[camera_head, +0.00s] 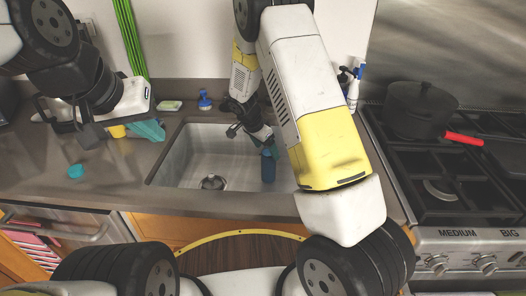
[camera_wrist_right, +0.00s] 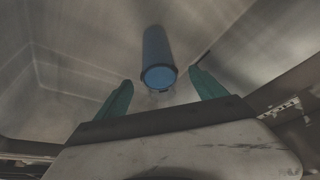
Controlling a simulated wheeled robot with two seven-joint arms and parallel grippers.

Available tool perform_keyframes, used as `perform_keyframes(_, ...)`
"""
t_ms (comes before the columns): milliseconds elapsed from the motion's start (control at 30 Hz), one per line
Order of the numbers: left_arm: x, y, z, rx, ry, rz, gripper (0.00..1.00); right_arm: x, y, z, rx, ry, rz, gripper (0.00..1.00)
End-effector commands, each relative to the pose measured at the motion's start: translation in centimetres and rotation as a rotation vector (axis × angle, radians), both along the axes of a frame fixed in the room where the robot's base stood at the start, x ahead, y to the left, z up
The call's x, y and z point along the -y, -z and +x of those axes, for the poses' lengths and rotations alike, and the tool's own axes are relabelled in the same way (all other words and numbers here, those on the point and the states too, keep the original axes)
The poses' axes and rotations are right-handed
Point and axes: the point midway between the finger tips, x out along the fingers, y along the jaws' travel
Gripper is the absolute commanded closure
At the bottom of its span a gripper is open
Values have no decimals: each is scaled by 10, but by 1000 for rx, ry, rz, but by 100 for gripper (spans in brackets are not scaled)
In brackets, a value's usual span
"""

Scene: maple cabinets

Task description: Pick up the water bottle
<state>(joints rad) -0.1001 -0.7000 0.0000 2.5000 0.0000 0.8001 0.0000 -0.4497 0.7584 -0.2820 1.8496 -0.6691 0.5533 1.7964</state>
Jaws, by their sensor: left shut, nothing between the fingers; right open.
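A blue water bottle (camera_head: 268,166) stands in the sink at its right side, partly hidden behind my right arm. In the right wrist view the bottle (camera_wrist_right: 159,60) shows ahead of the fingertips, between their lines but beyond them. My right gripper (camera_wrist_right: 158,93) is open and empty, with its teal fingers apart on either side of the bottle's near end. In the head view my right gripper (camera_head: 255,135) hangs over the sink just above the bottle. My left gripper (camera_head: 84,128) is shut and empty above the counter at the left.
The sink (camera_head: 170,160) has raised walls around the bottle and a drain (camera_head: 214,182). A teal cloth (camera_head: 149,130), a sponge (camera_head: 169,105) and a blue-capped bottle (camera_head: 205,100) are on the counter. A stove with a black pot (camera_head: 421,110) stands at the right.

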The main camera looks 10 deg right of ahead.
Motion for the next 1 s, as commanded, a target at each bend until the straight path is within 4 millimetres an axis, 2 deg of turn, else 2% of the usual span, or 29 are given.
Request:
perform_keyframes(200, 0, 0, 0, 0, 0, 0, 100, 11, 35, 6, -4, 0, -2, 20)
perform_keyframes(300, 0, 0, 0, 0, 0, 0, 100, 14, 42, 8, -3, -1, -1, 20)
perform_keyframes(500, 0, 0, 0, 0, 0, 0, 100, 13, 43, 8, -2, -1, 0, 20)
perform_keyframes(900, 0, 0, 0, 0, 0, 0, 100, 13, 42, 8, -2, -1, 0, 98)
perform_keyframes(1000, 0, 0, 0, 0, 0, 0, 100, 13, 42, 9, -1, -2, 0, 100)
